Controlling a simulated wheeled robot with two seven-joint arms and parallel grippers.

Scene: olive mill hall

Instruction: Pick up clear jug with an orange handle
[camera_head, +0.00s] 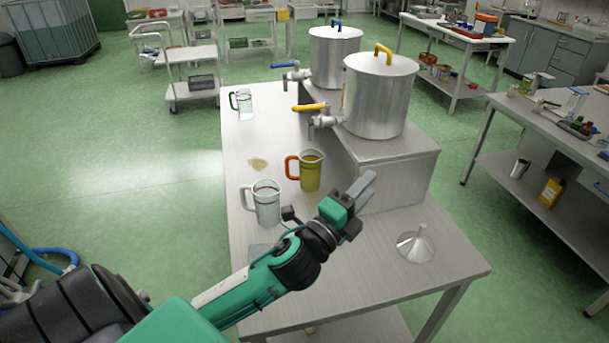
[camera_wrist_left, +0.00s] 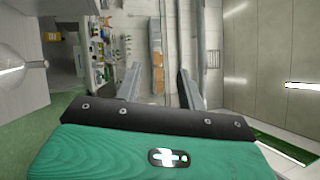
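The clear jug with an orange handle (camera_head: 311,172) stands upright on the metal table, holding yellow-green liquid. Its orange handle is on its left side. My left gripper (camera_head: 364,190) is in the air over the table, to the right of this jug and apart from it. In the left wrist view the two fingers (camera_wrist_left: 160,88) are spread with nothing between them. The jug does not show in that view. My right gripper is in neither view.
Another clear jug (camera_head: 267,205) stands front left of the orange-handled one; a green-handled jug (camera_head: 245,104) stands farther back. Two steel tanks (camera_head: 378,98) (camera_head: 331,60) with taps sit on a raised stand (camera_head: 400,165). A funnel (camera_head: 416,245) is at the right.

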